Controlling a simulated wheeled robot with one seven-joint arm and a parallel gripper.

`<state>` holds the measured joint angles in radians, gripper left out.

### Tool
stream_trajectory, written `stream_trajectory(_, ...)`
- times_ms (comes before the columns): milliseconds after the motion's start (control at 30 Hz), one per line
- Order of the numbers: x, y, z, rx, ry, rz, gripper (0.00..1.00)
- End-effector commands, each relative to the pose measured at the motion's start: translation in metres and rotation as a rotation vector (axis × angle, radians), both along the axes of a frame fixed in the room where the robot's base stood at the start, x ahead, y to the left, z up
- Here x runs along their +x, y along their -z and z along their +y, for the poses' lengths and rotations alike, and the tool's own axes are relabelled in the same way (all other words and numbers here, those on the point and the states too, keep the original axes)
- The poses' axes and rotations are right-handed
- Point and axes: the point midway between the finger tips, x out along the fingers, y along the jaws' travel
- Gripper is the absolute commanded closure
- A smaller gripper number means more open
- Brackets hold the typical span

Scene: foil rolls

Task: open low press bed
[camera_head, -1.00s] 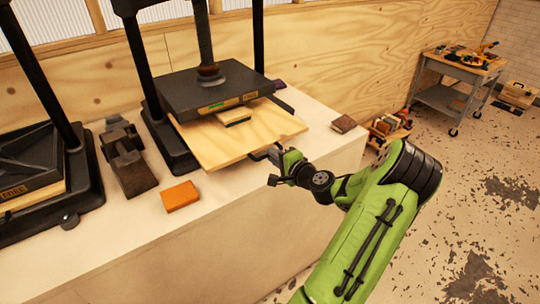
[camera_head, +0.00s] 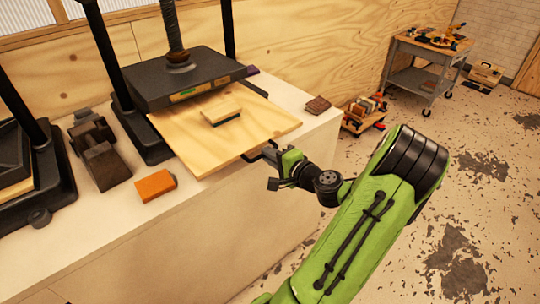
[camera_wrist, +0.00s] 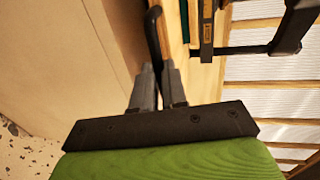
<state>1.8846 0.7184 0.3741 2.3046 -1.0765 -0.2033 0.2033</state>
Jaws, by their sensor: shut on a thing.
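The low press bed (camera_head: 200,148) is a pale plywood board, slid out well forward from under the dark press plate (camera_head: 185,85). A small book-like block (camera_head: 222,114) lies on it. A dark handle (camera_head: 257,156) is on the bed's front edge. My gripper (camera_head: 273,159) is at this handle, its tips partly hidden by their own body. In the wrist view my gripper's fingers (camera_wrist: 157,72) are closed on the dark bent handle (camera_wrist: 152,28), beside the wooden bed edge (camera_wrist: 178,55).
An orange block (camera_head: 155,185) and a dark metal tool (camera_head: 100,150) sit on the bench left of the bed. A second press (camera_head: 35,175) stands at far left. A brown block (camera_head: 317,105) lies at right. A cart (camera_head: 425,75) stands farther off on open floor.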

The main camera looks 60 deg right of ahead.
Motion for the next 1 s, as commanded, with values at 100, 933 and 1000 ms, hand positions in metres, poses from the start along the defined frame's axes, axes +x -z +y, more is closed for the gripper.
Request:
stream_trajectory(100, 0.0, 0.0, 0.0, 0.0, 0.001, 0.001, 0.82)
stream_trajectory(933, -0.094, -0.022, 0.028, 0.002, 0.009, 0.002, 0.62)
stream_trajectory(1000, -0.111, -0.026, 0.033, -0.001, 0.009, 0.001, 0.62)
